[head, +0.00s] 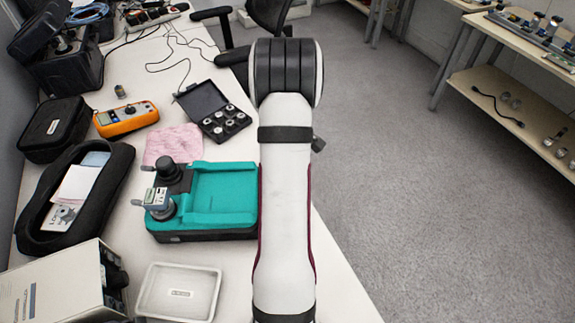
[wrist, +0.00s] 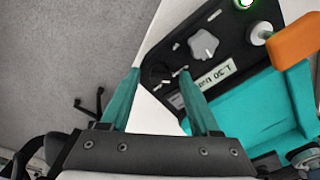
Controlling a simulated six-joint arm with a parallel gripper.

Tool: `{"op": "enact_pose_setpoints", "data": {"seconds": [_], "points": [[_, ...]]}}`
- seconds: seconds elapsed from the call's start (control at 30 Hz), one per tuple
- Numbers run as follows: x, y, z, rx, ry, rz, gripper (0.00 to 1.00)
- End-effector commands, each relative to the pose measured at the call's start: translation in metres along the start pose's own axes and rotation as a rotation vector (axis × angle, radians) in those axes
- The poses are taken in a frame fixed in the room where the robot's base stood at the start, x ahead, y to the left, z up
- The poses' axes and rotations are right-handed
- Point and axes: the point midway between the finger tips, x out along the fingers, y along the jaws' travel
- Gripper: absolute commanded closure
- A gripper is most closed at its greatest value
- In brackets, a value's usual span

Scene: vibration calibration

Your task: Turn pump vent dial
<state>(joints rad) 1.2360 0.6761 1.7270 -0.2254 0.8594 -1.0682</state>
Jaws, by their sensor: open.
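In the wrist view, a teal unit (wrist: 250,102) has a black panel (wrist: 228,28) that carries a grey lobed knob (wrist: 204,45) and a small black dial (wrist: 160,74). A printed label (wrist: 215,75) lies beside them. I cannot tell which control is the pump vent dial. My gripper (wrist: 159,72) is open, its two teal fingers apart. The black dial appears between the fingertips; contact is unclear. In the head view, a teal unit (head: 222,190) with a black knob (head: 167,170) stands left of my arm; my gripper is hidden there.
The wrist view shows an orange part (wrist: 296,40) and a green-lit ring (wrist: 243,4) by the panel. In the head view, a white tray (head: 148,290), an orange meter (head: 126,119), an open black case (head: 205,97) and a black pouch (head: 56,129) crowd the table. Grey floor (head: 420,220) lies right.

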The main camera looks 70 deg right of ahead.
Motion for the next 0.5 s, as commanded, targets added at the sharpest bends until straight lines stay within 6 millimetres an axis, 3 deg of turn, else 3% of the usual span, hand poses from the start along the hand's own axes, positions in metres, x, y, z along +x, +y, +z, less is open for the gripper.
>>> {"op": "enact_pose_setpoints", "data": {"seconds": [0.1, 0.43, 0.5], "points": [[-0.0002, 0.0, 0.0, 0.0, 0.0, 0.0, 0.39], [-0.0005, 0.0, 0.0, 0.0, 0.0, 0.0, 0.99], [-0.0005, 0.0, 0.0, 0.0, 0.0, 0.0, 1.0]]}}
